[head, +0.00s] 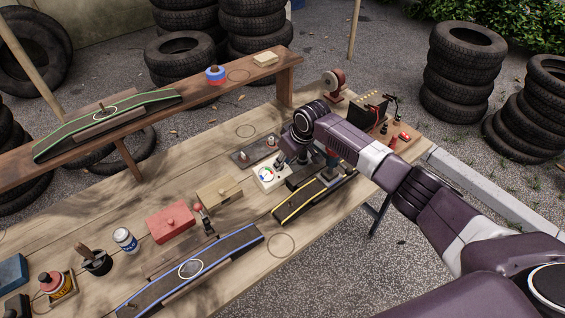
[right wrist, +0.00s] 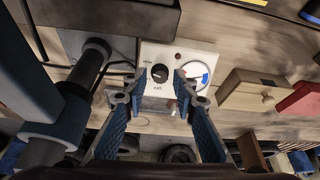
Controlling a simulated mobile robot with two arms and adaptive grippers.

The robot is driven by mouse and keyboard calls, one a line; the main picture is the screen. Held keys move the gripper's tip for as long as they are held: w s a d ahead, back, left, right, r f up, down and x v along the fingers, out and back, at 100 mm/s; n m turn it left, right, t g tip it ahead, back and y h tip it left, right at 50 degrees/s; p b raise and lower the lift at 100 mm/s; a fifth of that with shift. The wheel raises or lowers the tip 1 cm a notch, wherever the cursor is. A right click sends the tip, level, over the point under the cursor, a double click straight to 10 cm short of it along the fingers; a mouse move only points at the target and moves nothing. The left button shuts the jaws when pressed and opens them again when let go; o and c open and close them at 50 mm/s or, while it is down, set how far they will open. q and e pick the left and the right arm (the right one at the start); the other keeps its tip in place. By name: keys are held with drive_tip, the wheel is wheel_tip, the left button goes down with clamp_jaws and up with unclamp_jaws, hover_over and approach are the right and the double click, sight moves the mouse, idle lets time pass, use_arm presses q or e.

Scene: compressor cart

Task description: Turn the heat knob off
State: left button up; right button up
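The heat knob (right wrist: 159,73) is a round black knob on the front of a white control box (right wrist: 150,52), beside a round dial with a blue arc (right wrist: 198,74). Small lettering sits near the knob, too small to read surely. My right gripper (right wrist: 160,88) is open, its two blue fingers on either side of the knob; I cannot tell whether they touch it. In the head view the white box (head: 268,179) stands on the bench, with my right gripper (head: 288,163) just over its right side. The knob is not clear there. My left gripper is not in view.
A wooden box (head: 219,191) and a red box (head: 171,222) stand left of the control box. A yellow-edged ramp (head: 300,208) lies in front, and a dark plate with knobs (head: 254,151) behind. A dark cylinder (right wrist: 92,68) shows close by in the wrist view.

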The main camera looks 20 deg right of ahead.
drive_tip(key=shift+w+a+f, duration=0.1)
drive_tip(key=shift+w+f, duration=0.15)
drive_tip(key=shift+f, duration=0.4)
drive_tip(key=shift+c, duration=0.2)
clamp_jaws()
